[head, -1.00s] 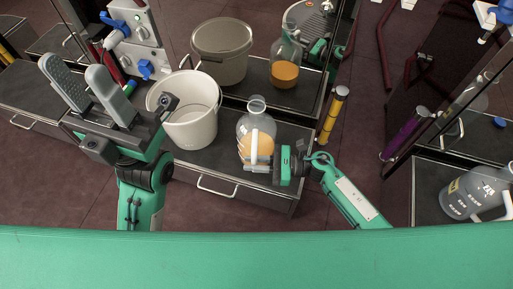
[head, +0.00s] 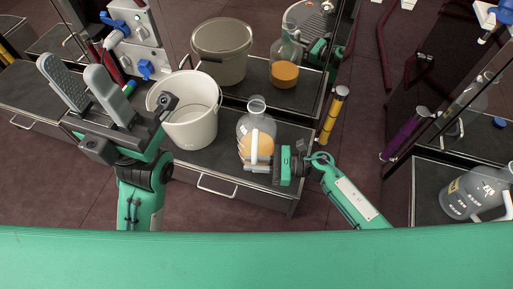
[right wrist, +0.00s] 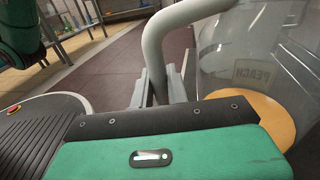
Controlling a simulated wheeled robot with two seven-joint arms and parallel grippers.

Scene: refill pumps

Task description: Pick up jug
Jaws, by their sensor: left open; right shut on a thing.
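A clear jug (head: 246,126) with orange liquid in its lower part and a pale handle stands upright on the dark top of a low cabinet, right of a white bucket. The jug also shows at the right of the right wrist view (right wrist: 222,65), with the label "PEACH" seen reversed. My right gripper (head: 255,163) is shut on the jug's handle (right wrist: 152,50), on the jug's near side. The jug hides part of the fingertips. My left gripper (head: 80,85) is open and empty, raised left of the bucket and apart from it.
The white bucket (head: 190,135) stands close to the jug's left. A glossy panel behind shows a like bucket and jug. A yellow-banded post (head: 333,115) stands right of the cabinet. A grey jug (head: 470,197) stands at the far right. Dark floor lies between.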

